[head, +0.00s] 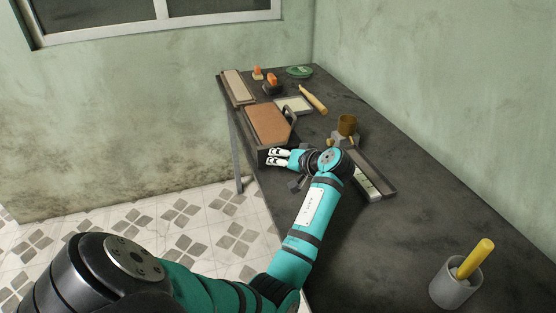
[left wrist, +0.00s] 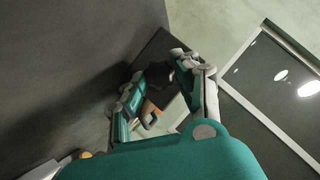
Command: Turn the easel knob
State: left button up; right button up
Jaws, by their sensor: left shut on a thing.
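The easel (head: 268,120) is a low dark stand with a brown board on it, at the left edge of the dark table. My left gripper (head: 269,156) is at the easel's near end, with its fingers pointing left. In the left wrist view, my left gripper (left wrist: 158,67) has its fingers on either side of a small dark knob (left wrist: 160,75). It is shut on this knob, which is mostly hidden by the fingers in the head view. My right gripper is not in view.
A grey pot (head: 455,287) with a yellow stick stands at the near right. Small tools lie at the far end.

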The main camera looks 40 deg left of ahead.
pick_arm(q)
jog(key=shift+n+h, duration=0.3)
jog(key=shift+h, duration=0.1)
jog(key=shift+s+n+t+h, duration=0.2)
jog(key=shift+n+t+h, duration=0.2)
jog(key=shift+n+t, duration=0.4)
jog(key=shift+t, duration=0.4)
jog(key=shift+s+a+n+t+h, duration=0.15)
jog(key=shift+n+t+h, duration=0.65)
jog(key=shift+n+t, duration=0.3)
